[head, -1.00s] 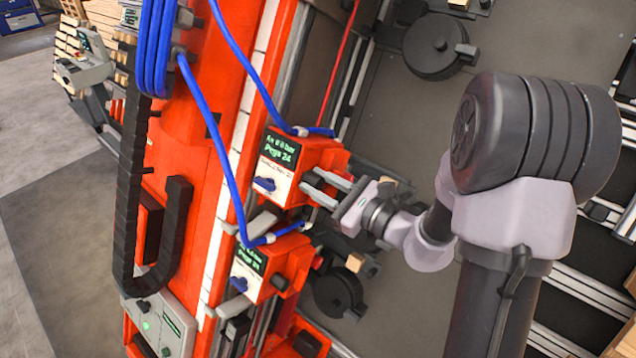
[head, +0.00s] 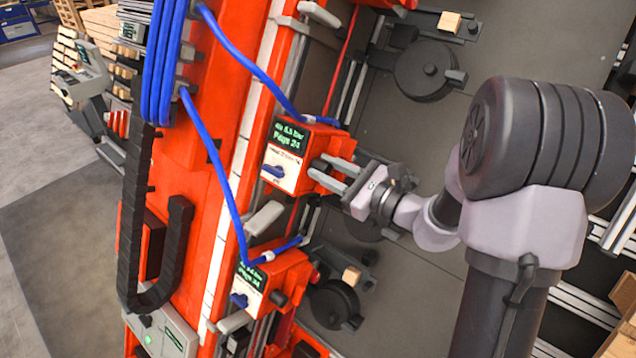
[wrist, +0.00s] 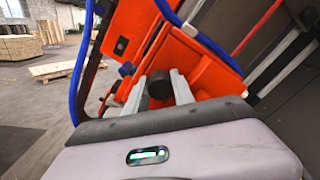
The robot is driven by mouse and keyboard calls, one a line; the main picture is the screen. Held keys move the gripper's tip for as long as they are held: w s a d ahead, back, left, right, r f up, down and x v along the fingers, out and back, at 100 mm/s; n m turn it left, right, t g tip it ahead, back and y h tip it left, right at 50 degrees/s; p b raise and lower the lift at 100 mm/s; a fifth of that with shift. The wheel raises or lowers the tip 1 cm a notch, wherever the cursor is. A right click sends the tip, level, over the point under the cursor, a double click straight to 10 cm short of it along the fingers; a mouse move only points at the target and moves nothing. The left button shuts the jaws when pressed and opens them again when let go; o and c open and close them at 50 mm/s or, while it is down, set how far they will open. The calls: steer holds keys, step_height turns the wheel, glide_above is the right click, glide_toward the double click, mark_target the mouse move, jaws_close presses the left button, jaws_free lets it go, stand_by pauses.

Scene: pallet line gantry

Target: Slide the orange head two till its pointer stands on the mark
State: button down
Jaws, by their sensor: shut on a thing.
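Two orange heads with green-lit displays sit on the orange beam. The upper orange head (head: 307,155) has a blue knob on its white face. My gripper (head: 318,176) reaches it from the right, its fingers at the head's side. In the wrist view my gripper (wrist: 159,84) is shut on a black round knob (wrist: 160,90) on that head (wrist: 198,62). The lower orange head (head: 275,282) stands apart, below it. A pale scale strip (head: 231,190) runs along the beam, left of the heads. I cannot make out the pointer or the mark.
Blue hoses (head: 222,172) run to both heads. A black cable chain (head: 131,225) hangs at the left. Black round discs (head: 424,71) lie on the grey bed right of the beam. A control box (head: 160,338) is at the lower left.

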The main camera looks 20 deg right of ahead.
steer(key=shift+d+r, duration=0.1)
steer(key=shift+r, duration=0.2)
steer(key=shift+f, duration=0.15)
steer(key=c, duration=1.3)
jaws_free()
steer(key=shift+c, duration=0.2)
steer(key=b+v, duration=0.1)
steer(key=v, duration=1.6)
steer(key=shift+s+d, duration=0.15)
